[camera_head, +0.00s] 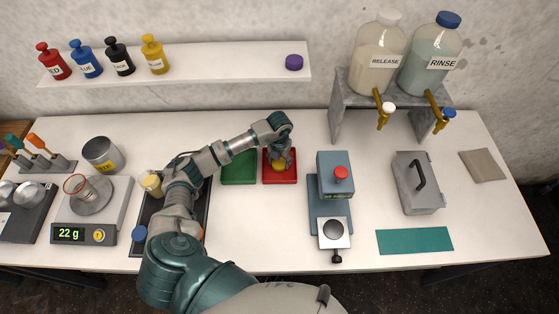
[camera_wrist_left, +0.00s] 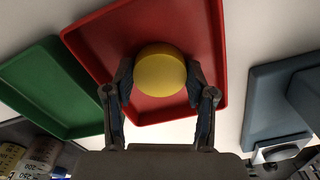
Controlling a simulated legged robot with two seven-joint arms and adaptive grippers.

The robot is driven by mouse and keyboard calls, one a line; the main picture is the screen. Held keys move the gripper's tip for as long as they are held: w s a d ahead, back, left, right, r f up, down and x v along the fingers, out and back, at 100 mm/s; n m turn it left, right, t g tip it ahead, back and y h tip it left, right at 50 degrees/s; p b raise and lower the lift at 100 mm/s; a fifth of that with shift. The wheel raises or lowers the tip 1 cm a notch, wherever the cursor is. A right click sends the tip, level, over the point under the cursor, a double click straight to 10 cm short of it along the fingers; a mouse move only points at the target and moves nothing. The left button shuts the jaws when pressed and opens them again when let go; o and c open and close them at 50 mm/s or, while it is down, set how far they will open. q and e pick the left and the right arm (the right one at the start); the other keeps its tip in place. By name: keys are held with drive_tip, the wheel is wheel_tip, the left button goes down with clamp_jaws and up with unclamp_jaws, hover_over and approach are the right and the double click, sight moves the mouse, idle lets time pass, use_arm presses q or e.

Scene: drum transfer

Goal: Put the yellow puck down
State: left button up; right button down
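The yellow puck (camera_head: 279,165) is at the red tray (camera_head: 291,179) on the table. In the left wrist view the round yellow puck (camera_wrist_left: 160,72) shows in front of the red tray's floor (camera_wrist_left: 205,30). My left gripper (camera_head: 283,160) reaches down over the tray. In the wrist view the fingers of this gripper (camera_wrist_left: 160,80) lie against both sides of the puck, shut on it. I cannot tell whether the puck touches the tray floor. My right gripper is not in view.
A green tray (camera_head: 238,168) lies left of the red one. A blue-grey press with a red knob (camera_head: 341,172) stands to the right. A scale (camera_head: 90,215) is at the left. A grey metal box (camera_head: 418,185) and teal mat (camera_head: 415,241) are further right.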

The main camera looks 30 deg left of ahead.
sight(279, 163)
use_arm(q)
drive_tip(key=o, duration=0.4)
wheel_tip(279, 163, up, 12)
drive_tip(key=shift+r+b, duration=0.1)
drive_tip(key=shift+b, duration=0.45)
idle(0.4)
